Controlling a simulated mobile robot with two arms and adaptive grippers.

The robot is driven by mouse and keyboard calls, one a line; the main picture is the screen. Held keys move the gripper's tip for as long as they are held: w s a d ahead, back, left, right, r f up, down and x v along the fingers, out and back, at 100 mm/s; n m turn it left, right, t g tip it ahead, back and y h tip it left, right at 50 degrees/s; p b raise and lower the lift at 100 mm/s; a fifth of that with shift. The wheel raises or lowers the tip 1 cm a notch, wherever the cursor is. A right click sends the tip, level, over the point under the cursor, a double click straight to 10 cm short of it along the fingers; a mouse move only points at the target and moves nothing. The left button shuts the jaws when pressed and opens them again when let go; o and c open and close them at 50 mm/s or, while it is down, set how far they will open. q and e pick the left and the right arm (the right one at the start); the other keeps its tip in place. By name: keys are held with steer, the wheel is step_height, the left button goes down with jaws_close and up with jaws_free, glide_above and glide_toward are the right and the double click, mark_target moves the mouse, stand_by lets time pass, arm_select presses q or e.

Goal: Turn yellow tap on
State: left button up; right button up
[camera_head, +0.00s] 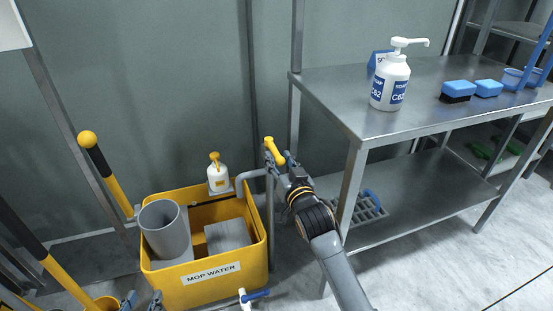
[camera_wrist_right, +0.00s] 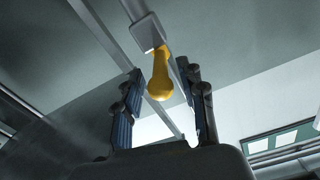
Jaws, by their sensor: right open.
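The yellow tap handle (camera_head: 274,150) is at the top of a grey pipe by the right rear of the yellow mop-water tub (camera_head: 212,275). My right gripper (camera_head: 278,168) is at this handle, reaching up from the lower right. In the right wrist view, the yellow handle (camera_wrist_right: 160,82) hangs between the two fingers of my right gripper (camera_wrist_right: 163,82). The fingers are open, with a gap on each side of the handle. My left gripper (camera_head: 142,299) shows only its fingertips at the bottom edge, spread apart and empty.
A grey cylinder (camera_head: 166,230) stands in the tub, and a soap bottle (camera_head: 218,178) is at its rear. A blue-handled tap (camera_head: 254,296) is at the tub's front. A steel table (camera_head: 425,122) stands close on the right. Yellow-handled tools (camera_head: 110,180) lean at left.

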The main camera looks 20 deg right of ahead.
mark_target(274, 151)
steer(key=shift+w, duration=1.15)
arm_select(q)
steer(key=shift+w+d+r+t, duration=0.2)
steer(key=shift+w+r+t, duration=0.2)
steer(key=shift+r, duration=0.25)
steer(key=shift+w+d+r+t, duration=0.15)
steer(key=shift+w+r+t, duration=0.1)
steer(key=shift+r+t, duration=0.25)
steer(key=shift+r, duration=0.1)
arm_select(e)
jaws_close()
